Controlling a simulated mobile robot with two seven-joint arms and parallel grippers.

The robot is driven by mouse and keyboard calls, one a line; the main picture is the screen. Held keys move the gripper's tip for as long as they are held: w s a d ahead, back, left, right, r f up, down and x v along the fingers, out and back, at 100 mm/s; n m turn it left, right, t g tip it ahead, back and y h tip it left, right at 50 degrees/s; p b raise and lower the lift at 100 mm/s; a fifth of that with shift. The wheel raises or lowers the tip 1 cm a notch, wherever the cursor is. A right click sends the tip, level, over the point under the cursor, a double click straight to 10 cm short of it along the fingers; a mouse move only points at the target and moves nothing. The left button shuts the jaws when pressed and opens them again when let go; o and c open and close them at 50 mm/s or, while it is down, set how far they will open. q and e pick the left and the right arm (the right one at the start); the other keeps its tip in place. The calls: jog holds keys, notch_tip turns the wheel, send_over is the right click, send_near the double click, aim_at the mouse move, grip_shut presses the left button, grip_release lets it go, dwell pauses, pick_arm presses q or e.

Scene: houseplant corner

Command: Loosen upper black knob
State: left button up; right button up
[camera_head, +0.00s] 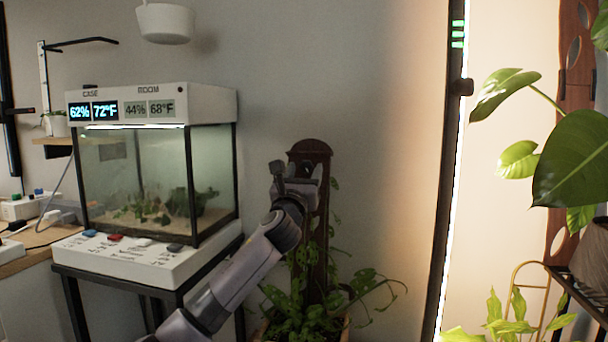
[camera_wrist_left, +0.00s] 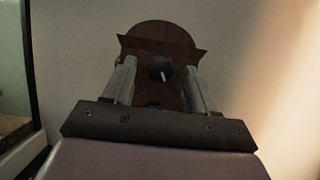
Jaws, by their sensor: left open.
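A black knob (camera_wrist_left: 160,68) with a pale mark on its face sits on the upper part of a dark brown wooden board (camera_wrist_left: 160,35). In the left wrist view it lies between the two fingers of my left gripper (camera_wrist_left: 160,75), with a gap on either side. My left gripper (camera_head: 299,170) is open and in front of the board's rounded top (camera_head: 310,147) in the head view, where it largely hides the knob. I cannot tell whether the fingertips reach past the knob's face. My right gripper is not in view.
A leafy potted plant (camera_head: 290,310) grows around the board's lower part. A glass terrarium (camera_head: 150,175) on a black stand is at the left, with a white hanging pot (camera_head: 165,23) above. A tall lit lamp (camera_head: 447,180) and large leaves (camera_head: 575,165) are at the right.

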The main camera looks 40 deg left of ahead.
pick_arm(q)
jog(key=c, duration=1.1)
jog(key=shift+o, duration=0.2)
